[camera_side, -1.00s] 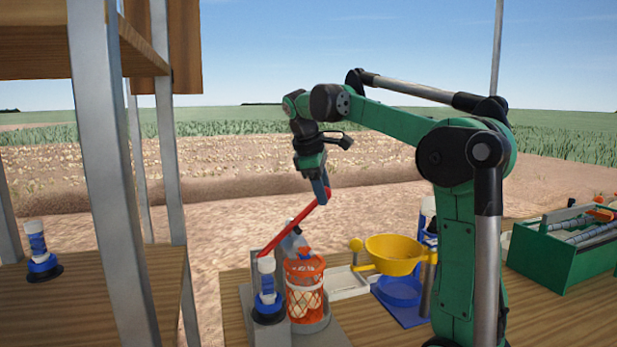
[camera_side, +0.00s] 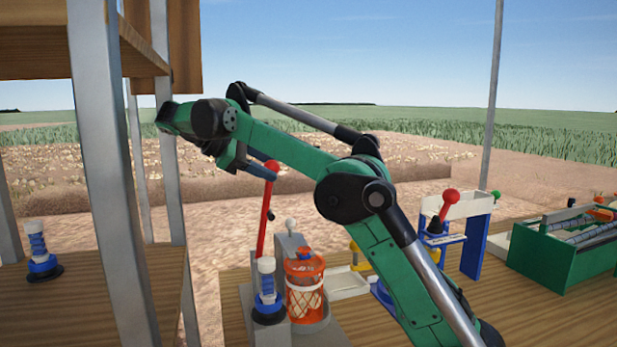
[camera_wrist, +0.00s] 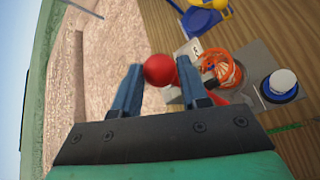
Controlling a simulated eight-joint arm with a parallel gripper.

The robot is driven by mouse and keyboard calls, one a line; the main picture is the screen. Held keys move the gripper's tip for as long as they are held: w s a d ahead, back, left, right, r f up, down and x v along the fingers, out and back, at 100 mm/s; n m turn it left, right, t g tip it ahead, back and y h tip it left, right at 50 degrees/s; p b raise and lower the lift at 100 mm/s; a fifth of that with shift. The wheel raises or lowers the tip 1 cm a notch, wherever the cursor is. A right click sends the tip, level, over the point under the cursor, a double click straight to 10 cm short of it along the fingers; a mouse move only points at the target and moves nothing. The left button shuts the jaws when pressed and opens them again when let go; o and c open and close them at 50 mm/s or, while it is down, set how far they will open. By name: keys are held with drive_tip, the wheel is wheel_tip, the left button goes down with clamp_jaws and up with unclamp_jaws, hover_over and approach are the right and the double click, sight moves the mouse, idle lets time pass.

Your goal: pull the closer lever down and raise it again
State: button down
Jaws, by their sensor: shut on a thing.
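The closer (camera_side: 290,248) is a grey stand at the front left of the table, with a long red lever (camera_side: 265,225) ending in a red ball knob (camera_side: 272,165). The lever stands nearly upright, leaning slightly right at the top. My gripper (camera_side: 262,170) is at its top, with the blue fingers on the knob. In the wrist view my gripper (camera_wrist: 158,70) has its fingers on either side of the red knob (camera_wrist: 159,70). An orange net bag with pale onions (camera_side: 305,290) stands at the closer's base; it also shows in the wrist view (camera_wrist: 222,68).
A blue and white cylinder (camera_side: 267,285) stands beside the bag. A wooden shelf with metal posts (camera_side: 105,170) rises at the left.

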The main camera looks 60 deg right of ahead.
drive_tip(key=shift+w+a, duration=0.15)
drive_tip(key=shift+w, duration=0.1)
drive_tip(key=shift+c, duration=2.3)
unclamp_jaws()
drive_tip(key=shift+s, duration=0.1)
drive_tip(key=shift+s+d, duration=0.3)
drive_tip(key=s+d+f+t+y, duration=0.4)
drive_tip(key=s+d+t+y, duration=0.1)
drive_tip(key=s+d, duration=0.2)
drive_tip(key=s+d+f+t+y, duration=0.2)
drive_tip(key=f+t+y, duration=0.1)
drive_tip(key=f, duration=0.3)
drive_tip(key=s+d+f+m+t+y, duration=0.1)
drive_tip(key=s+d+f+t+y, duration=0.1)
drive_tip(key=f, duration=0.4)
drive_tip(key=shift+f+t+y, duration=0.25)
drive_tip(key=shift+t+y, duration=0.35)
drive_tip(key=shift+y, duration=0.1)
drive_tip(key=shift+s+d+r, duration=0.1)
